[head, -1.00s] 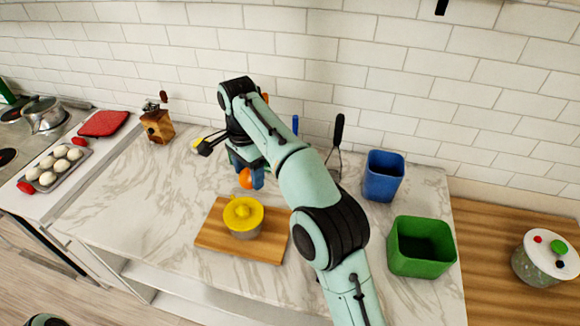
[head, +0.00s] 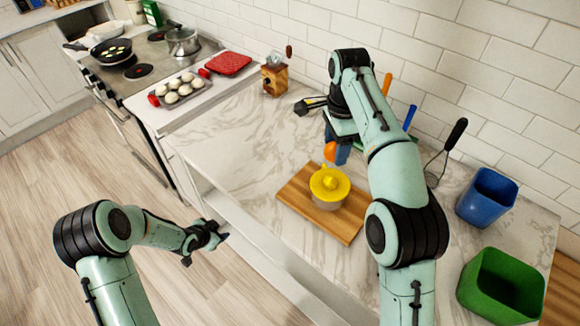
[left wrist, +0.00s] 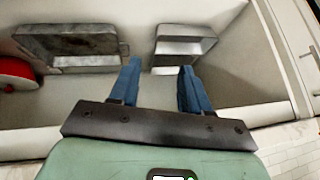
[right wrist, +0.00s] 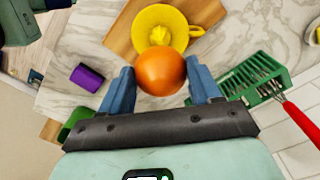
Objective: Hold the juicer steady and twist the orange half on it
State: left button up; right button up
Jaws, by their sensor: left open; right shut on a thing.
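The juicer (head: 328,184) has a yellow reamer top on a grey base and stands on a wooden cutting board (head: 343,230). The right wrist view shows its yellow cone and a side handle (right wrist: 160,30). My right gripper (head: 337,153) is shut on the orange half (right wrist: 160,73), just behind the juicer and apart from it in the head view. Only the rounded peel shows; the cut face is hidden. My left gripper (head: 220,240) is open and empty, out in front of the counter. In the left wrist view its blue fingers (left wrist: 158,85) point towards the lower shelf.
A blue bin (head: 487,198) and a green bin (head: 502,285) stand to the right. The marble counter left of the board is clear. Metal trays (left wrist: 185,48) sit on the lower shelf.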

pick_arm(q)
jog(key=w+a+r+m+t, duration=0.1)
jog(key=w+a+r+m, duration=0.25)
jog(key=r, duration=0.25)
jog(key=w+a+r+m+t, duration=0.2)
jog(key=w+r+m, duration=0.1)
jog(key=w+r, duration=0.3)
jog(key=m+g+h, duration=0.3)
jog(key=m+h, duration=0.4)
jog(key=m, duration=1)
send_near(323, 166)
jog(key=a+v, duration=0.1)
jog(key=v, duration=0.3)
jog(key=x, duration=1.3)
jog(key=shift+s+d+r, duration=0.15)
jog(key=shift+s+d, duration=0.05)
jog(key=shift+d, duration=0.05)
